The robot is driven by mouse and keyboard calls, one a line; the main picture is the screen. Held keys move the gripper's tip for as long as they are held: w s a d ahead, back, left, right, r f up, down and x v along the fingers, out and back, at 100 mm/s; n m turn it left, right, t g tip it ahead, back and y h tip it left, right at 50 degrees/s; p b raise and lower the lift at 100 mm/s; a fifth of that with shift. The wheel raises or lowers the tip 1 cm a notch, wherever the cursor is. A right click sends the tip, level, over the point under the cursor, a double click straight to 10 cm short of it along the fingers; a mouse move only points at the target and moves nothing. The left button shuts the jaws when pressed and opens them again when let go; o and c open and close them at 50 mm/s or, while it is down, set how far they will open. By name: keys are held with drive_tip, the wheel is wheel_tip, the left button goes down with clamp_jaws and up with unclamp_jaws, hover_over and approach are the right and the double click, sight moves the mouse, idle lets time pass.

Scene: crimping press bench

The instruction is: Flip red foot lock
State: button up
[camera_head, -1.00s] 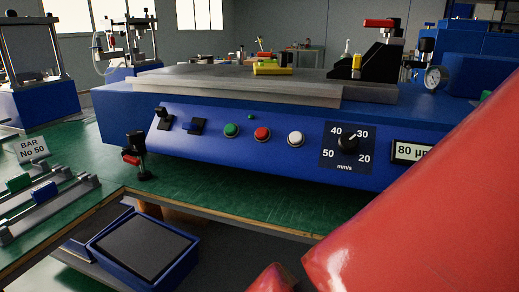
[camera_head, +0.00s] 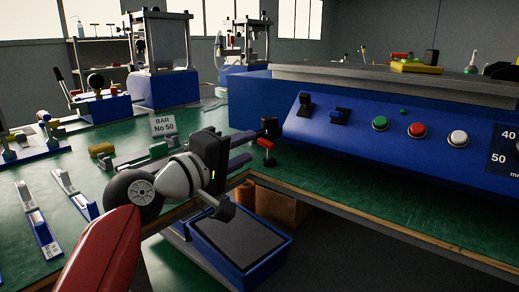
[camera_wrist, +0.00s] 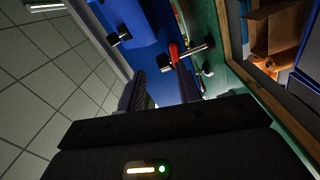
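The red foot lock (camera_head: 266,144) is a small red lever on a dark foot under the left end of the blue press (camera_head: 350,125). In the wrist view the red lever (camera_wrist: 174,52) lies just beyond the tip of my right-hand finger, beside a metal rod. My gripper (camera_head: 250,147) reaches in from the left, with its fingertips close to the lock. In the wrist view my gripper (camera_wrist: 161,70) has its two dark fingers apart with nothing between them. I cannot tell whether a finger touches the lever.
A blue tray with a dark pad (camera_head: 240,240) sits below the bench's front edge, near a cardboard box (camera_head: 280,205). The BAR No 50 sign (camera_head: 163,125) and a green block (camera_head: 158,149) stand behind my wrist. Green bench top right of the lock is clear.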

sight(263, 145)
drive_tip(key=shift+n, duration=0.3)
drive_tip(key=w+d, duration=0.1)
drive_tip(key=w, duration=0.1)
drive_tip(key=w+d+f, duration=0.1)
drive_tip(key=w, duration=0.1)
drive_tip(key=w+d+f, duration=0.1)
drive_tip(key=w, duration=0.1)
drive_tip(key=shift+w+d, duration=0.2)
drive_tip(key=shift+w, duration=0.2)
clamp_jaws()
